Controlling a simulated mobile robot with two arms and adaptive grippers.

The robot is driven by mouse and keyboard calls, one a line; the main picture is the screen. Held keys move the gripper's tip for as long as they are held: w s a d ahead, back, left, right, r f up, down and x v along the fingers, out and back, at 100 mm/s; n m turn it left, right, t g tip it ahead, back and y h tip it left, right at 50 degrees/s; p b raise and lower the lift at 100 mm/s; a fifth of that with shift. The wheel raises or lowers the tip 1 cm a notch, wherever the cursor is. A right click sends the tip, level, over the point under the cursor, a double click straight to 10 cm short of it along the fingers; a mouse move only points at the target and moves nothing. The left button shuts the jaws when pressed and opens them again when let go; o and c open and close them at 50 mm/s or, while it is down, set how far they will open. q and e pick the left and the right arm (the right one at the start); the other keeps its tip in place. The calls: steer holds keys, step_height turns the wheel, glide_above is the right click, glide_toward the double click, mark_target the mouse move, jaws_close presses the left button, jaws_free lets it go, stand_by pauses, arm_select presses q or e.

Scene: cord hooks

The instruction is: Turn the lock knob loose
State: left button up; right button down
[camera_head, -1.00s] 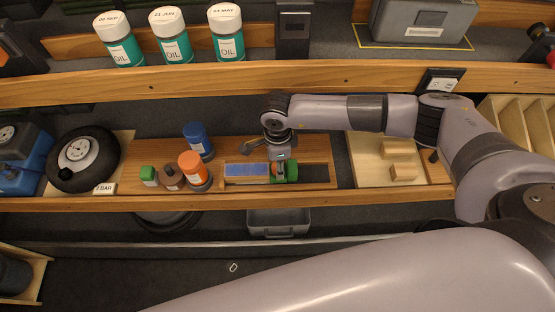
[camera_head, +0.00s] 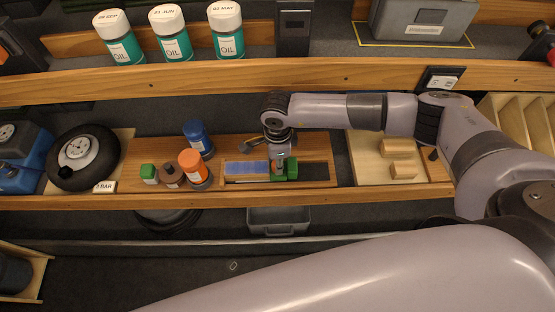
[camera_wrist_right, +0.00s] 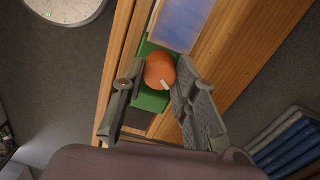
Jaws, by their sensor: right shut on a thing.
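The lock knob (camera_wrist_right: 160,71) is round and orange with a small white mark, and sits on a green block (camera_wrist_right: 151,98) in the right wrist view. My right gripper (camera_wrist_right: 162,67) has one finger on each side of the knob and is shut on it. In the head view the green block (camera_head: 291,168) sits on a wooden board at the right end of a blue strip (camera_head: 247,168). My right gripper (camera_head: 279,165) comes down on it there and largely hides the knob. My left gripper is in neither view.
Blue (camera_head: 198,139) and orange (camera_head: 192,166) bottles stand left of the blue strip, with smaller green and brown ones. Wooden blocks (camera_head: 397,149) lie to the right. A wooden shelf edge (camera_head: 180,86) runs above.

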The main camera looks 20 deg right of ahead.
steer(key=shift+f+n+b, duration=0.15)
steer(key=shift+n+b, duration=0.25)
steer(key=shift+b, duration=0.35)
steer(key=n+b, duration=0.3)
steer(key=b, duration=0.1)
steer(key=shift+w+f+b, duration=0.1)
steer(key=shift+b, duration=0.25)
steer(key=shift+r+n+b, duration=0.25)
steer(key=shift+n+b, duration=0.85)
steer(key=shift+b, duration=0.15)
steer(key=c, duration=1.3)
jaws_free()
steer(key=shift+r, duration=0.15)
